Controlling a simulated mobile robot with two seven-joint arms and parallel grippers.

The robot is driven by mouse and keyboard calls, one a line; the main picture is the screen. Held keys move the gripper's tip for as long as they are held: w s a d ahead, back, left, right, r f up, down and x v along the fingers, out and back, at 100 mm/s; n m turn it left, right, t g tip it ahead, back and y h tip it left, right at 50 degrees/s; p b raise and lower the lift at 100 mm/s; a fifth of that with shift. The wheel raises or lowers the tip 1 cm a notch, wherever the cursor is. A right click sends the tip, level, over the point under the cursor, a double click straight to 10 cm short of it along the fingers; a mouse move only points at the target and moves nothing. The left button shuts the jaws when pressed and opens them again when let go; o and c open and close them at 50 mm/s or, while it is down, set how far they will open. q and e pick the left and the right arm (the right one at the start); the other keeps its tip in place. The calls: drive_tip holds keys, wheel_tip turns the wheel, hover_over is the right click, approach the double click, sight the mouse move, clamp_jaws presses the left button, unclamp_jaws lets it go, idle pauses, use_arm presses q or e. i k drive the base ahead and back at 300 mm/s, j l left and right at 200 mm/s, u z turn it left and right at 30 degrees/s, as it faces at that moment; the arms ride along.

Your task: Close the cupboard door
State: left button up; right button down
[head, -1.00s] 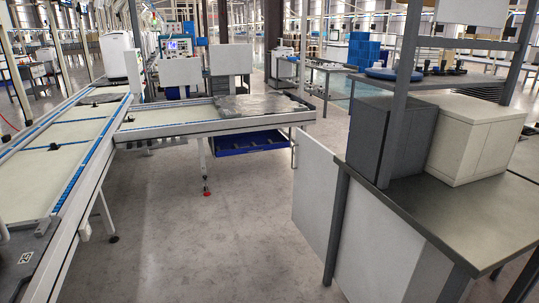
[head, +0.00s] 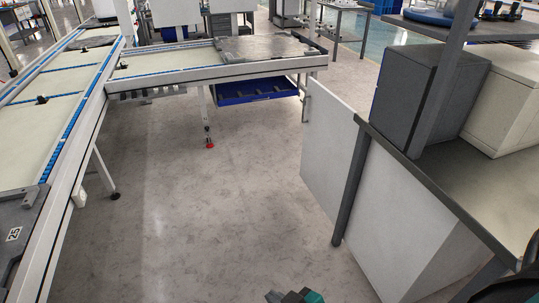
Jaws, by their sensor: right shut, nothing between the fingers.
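The cupboard door (head: 328,150) is a flat white panel that stands open beyond a dark grey table leg, at the far end of the workbench. The white cupboard body (head: 405,225) is under the grey workbench top (head: 500,205). Its inside is hidden from this angle. My right gripper (head: 290,297) shows only as a dark and teal tip at the bottom edge, well short of the door and apart from it. It is shut and empty. My left gripper is not in view.
A dark grey box (head: 425,95) and a white box (head: 505,100) stand on the workbench. A conveyor (head: 210,72) runs across the back and down the left, with a blue tray (head: 255,92) below it. The grey floor (head: 225,220) between is clear.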

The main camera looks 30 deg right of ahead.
sight(331, 133)
drive_tip(key=u, duration=10.55)
drive_tip(key=i+j, duration=0.1)
drive_tip(key=i, duration=0.15)
